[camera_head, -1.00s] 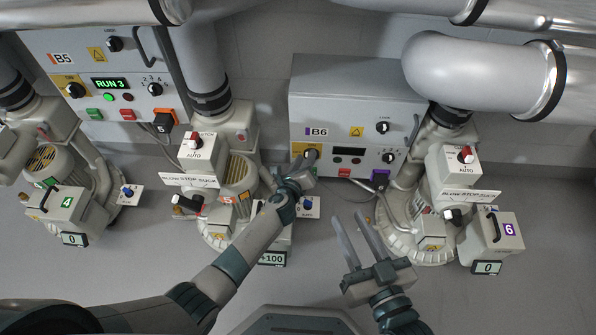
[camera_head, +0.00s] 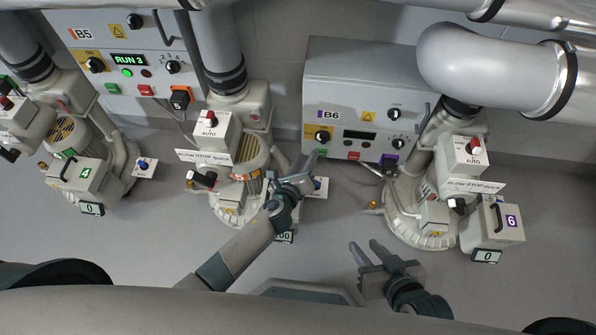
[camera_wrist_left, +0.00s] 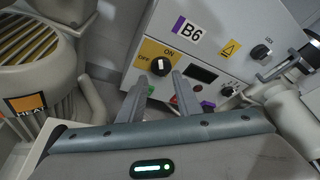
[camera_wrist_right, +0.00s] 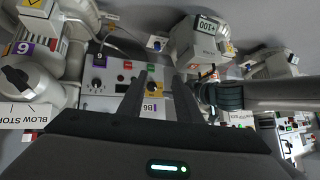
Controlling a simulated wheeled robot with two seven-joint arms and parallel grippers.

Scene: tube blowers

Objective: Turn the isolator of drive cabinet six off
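Drive cabinet six (camera_head: 350,80), a grey box labelled B6, stands at the back right of centre. Its isolator (camera_head: 322,137) is a black knob on a yellow plate at the front's lower left. In the left wrist view the isolator (camera_wrist_left: 161,66) shows a white bar, with ON above and OFF to its left; I cannot tell surely which the bar marks. My left gripper (camera_head: 312,164) is open and empty, just below and in front of the knob, apart from it. My right gripper (camera_head: 366,248) is open and empty over the floor, in front of the cabinet.
Blower six (camera_head: 425,222) stands right of the cabinet, with a box labelled 6 (camera_head: 497,222). Blower five (camera_head: 240,165) stands close left of my left gripper. Cabinet B5 (camera_head: 128,60) shows RUN 3. B6's display (camera_head: 360,135) is dark.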

